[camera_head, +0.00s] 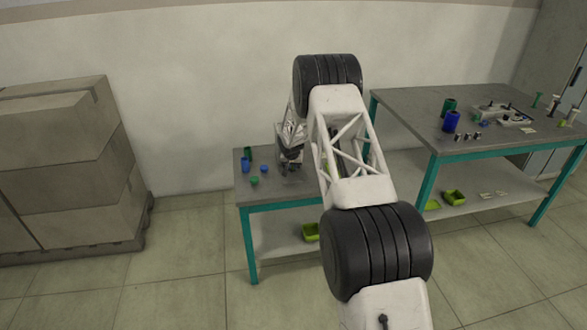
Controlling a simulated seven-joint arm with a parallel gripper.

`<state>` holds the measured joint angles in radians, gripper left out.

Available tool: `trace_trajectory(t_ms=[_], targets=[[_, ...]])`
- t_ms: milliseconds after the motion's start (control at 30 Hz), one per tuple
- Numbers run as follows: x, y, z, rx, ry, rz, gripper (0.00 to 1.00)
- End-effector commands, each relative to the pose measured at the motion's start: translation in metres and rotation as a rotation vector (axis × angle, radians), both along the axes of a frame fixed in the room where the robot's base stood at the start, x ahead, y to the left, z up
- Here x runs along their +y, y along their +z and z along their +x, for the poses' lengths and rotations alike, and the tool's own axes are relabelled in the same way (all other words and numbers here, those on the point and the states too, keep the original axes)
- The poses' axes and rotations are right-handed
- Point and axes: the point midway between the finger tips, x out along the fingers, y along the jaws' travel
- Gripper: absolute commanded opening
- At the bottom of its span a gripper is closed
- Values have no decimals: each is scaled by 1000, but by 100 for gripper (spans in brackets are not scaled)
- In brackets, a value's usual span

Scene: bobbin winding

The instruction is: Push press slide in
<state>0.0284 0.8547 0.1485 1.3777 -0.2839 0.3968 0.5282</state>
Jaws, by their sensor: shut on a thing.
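My gripper (290,158) is low over the back part of the small grey-topped table (284,192). It is small, dark and partly covered by my own arm. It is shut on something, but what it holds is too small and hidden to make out. I cannot clearly pick out the press slide; the area right of the gripper is behind my arm.
Blue and green small parts, including a blue one (245,165) and a green cap (254,181), stand left of my gripper. A larger bench (415,108) on the right carries spools and fixtures. Stacked boxes (65,165) stand at left. Floor between is clear.

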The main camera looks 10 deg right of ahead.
Motion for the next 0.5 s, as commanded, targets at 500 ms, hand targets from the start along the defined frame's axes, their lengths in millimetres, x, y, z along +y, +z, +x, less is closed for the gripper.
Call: trace_trajectory(t_ms=[500], targets=[[0,0,0,0,-1,0,39]])
